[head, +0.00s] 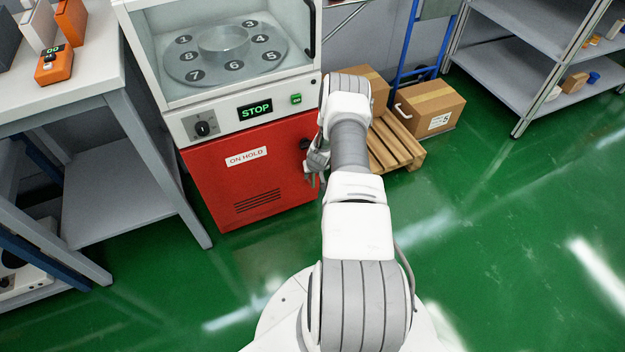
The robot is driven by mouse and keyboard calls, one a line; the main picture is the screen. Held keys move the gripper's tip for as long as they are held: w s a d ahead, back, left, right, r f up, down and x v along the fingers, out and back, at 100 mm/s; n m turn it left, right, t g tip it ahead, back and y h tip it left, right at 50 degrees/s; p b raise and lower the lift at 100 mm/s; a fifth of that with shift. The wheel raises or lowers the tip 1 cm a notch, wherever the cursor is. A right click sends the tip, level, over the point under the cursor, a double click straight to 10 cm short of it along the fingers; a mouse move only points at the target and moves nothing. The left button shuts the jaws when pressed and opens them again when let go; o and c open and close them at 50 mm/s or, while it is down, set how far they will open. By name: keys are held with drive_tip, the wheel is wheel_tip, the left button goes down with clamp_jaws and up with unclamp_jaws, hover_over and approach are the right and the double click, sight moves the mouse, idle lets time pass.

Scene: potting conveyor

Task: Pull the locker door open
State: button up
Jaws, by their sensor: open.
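The red locker door (245,176) with an "ON HOLD" label and vent slots looks shut, under a white machine with a "STOP" display. A dark knob or handle (304,144) shows near the door's upper right edge. My gripper (312,180) is at the right edge of the door, just below and beside that dark part. It is open, and its fingers are small and partly hidden by my arm. I cannot tell whether it touches the door.
A grey workbench (95,100) stands to the left, close to the door. Cardboard boxes (432,106) on a wooden pallet (393,150) are to the right, behind my arm. Grey shelves (530,82) stand at the far right. The green floor in front is clear.

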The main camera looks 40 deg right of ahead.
drive_tip(key=shift+b+x, duration=0.35)
drive_tip(key=shift+x, duration=0.95)
drive_tip(key=shift+c, duration=0.3)
clamp_jaws()
